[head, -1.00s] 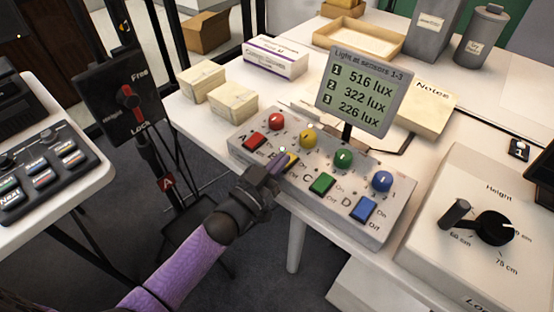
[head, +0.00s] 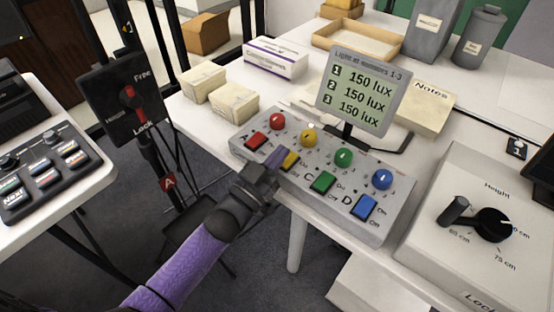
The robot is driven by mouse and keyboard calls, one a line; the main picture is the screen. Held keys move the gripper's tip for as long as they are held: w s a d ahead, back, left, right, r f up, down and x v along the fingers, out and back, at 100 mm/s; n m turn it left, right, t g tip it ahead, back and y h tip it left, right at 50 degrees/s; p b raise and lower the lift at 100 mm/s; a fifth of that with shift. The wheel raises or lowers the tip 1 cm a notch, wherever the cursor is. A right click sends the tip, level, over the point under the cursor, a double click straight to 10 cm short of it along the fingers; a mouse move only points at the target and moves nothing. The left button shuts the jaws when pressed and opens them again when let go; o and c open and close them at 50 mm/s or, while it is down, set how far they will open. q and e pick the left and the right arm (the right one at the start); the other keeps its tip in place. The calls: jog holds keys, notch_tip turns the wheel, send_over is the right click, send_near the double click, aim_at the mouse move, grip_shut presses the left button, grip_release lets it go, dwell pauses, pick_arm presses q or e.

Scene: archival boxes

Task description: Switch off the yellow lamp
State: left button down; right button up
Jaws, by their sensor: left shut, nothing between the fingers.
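The control box (head: 330,195) on the white table has a row of coloured knobs, each with a rocker switch below it, in red, yellow, green and blue. The yellow knob (head: 308,138) shows clearly. The yellow switch (head: 291,160) is partly hidden by my left gripper (head: 278,155), so its position cannot be read. My left gripper is shut and empty, its fingertips at or just over the left side of the yellow switch; contact cannot be told. The display (head: 364,90) behind reads 150 lux for sensors 1, 2 and 3. No lamp itself is seen. My right gripper is out of view.
The red switch (head: 256,145) and green switch (head: 322,182) lie close on either side. A height-dial box (head: 480,250) stands at right.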

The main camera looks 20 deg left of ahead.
pick_arm(q)
jog(key=f+v, duration=0.1)
jog(key=v, duration=0.9)
jog(key=shift+w, duration=0.25)
